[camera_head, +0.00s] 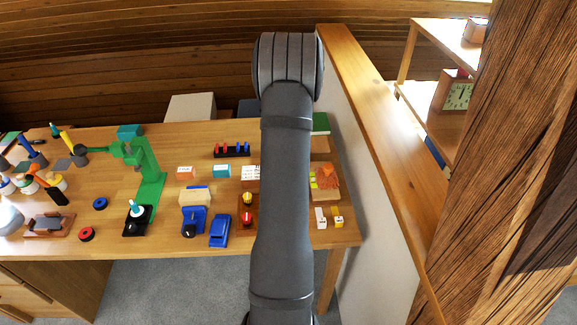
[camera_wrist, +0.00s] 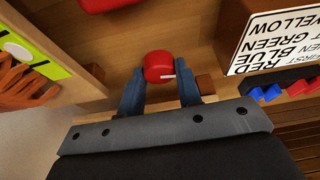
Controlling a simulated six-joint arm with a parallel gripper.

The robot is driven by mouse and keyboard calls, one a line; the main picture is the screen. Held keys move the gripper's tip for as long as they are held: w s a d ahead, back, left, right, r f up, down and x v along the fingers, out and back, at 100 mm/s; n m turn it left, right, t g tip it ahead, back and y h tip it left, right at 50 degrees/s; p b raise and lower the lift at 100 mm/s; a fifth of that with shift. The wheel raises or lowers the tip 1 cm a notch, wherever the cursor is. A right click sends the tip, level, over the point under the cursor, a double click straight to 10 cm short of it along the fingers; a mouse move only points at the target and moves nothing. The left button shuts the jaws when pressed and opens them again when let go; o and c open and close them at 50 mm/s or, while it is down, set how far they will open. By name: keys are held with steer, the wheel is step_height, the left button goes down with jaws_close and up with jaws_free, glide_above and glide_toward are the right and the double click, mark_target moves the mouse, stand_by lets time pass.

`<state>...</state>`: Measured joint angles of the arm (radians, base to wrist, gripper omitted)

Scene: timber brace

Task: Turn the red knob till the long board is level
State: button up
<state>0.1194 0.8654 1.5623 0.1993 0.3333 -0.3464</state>
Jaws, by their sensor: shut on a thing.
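The red knob (camera_wrist: 159,65) shows in the wrist view, round and glossy, with a small white mark on its near side. My gripper (camera_wrist: 160,78) has its two blue-grey fingers on either side of the knob, shut on it. In the head view my dark arm reaches over the right part of the table and hides both my gripper and this knob. I cannot make out the long board for certain in either view, so its tilt cannot be told. A small brown wooden block (camera_wrist: 205,85) shows just right of the fingers.
The table (camera_head: 215,248) holds many things left of my arm, including a green stand (camera_head: 150,170) and a blue clamp-like thing (camera_head: 220,230). A lettered sign (camera_wrist: 280,40) and blue and red pegs are close right in the wrist view. A wall ledge (camera_head: 370,120) runs along the right.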

steer(key=shift+n, duration=0.6)
steer(key=o, duration=1)
steer(key=shift+c, duration=0.2)
steer(key=v, duration=1.7)
steer(key=shift+d, duration=0.4)
steer(key=shift+s, duration=0.1)
steer(key=x, duration=1.7)
steer(key=shift+a, duration=0.35)
steer(key=shift+r, duration=0.15)
